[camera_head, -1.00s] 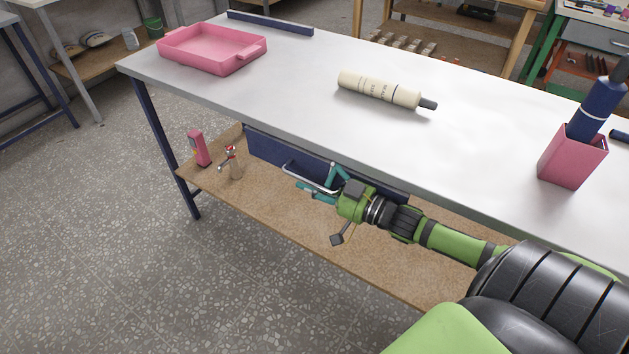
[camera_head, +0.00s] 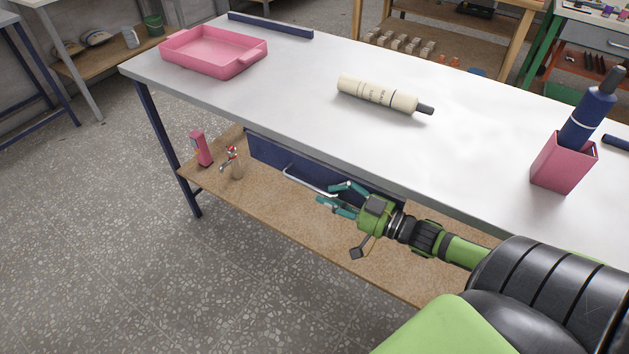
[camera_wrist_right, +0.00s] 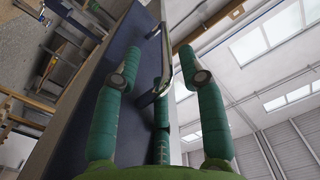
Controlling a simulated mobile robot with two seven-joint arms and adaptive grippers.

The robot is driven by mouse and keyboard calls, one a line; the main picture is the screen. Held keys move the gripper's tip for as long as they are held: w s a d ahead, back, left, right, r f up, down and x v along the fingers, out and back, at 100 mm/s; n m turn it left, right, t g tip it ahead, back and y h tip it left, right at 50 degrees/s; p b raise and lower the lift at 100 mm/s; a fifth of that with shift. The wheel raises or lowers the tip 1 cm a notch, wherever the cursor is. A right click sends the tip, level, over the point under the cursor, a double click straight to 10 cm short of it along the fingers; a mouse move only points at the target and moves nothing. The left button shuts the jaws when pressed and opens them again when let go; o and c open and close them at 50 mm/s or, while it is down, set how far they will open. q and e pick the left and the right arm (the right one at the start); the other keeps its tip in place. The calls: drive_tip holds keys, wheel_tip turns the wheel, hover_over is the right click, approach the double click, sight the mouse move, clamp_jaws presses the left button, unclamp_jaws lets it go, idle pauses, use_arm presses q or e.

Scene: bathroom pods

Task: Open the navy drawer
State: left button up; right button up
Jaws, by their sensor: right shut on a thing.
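The navy drawer (camera_head: 265,152) hangs under the white tabletop, with its front facing me and a metal bar handle (camera_head: 300,181) on it. It looks closed or nearly so. My right gripper (camera_head: 329,194) is at the right part of the handle, its teal fingers shut on it. In the right wrist view the handle (camera_wrist_right: 165,62) runs between the fingers of my gripper (camera_wrist_right: 160,66), beside the navy drawer front (camera_wrist_right: 112,85). The exact finger contact is hard to see. My left gripper is not in view.
The tabletop (camera_head: 250,95) carries a pink tray (camera_head: 213,52), a cream bottle (camera_head: 375,95) and a pink cup (camera_head: 562,165) holding a navy bottle (camera_head: 590,112). A wooden shelf (camera_head: 270,205) below holds a pink item (camera_head: 202,149) and a spray bottle (camera_head: 233,162). The floor in front is clear.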

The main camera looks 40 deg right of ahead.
drive_tip(key=p+v, duration=0.1)
drive_tip(key=v, duration=0.2)
idle(0.4)
drive_tip(key=shift+r+p, duration=0.1)
drive_tip(key=shift+p, duration=0.35)
drive_tip(key=v, duration=1.2)
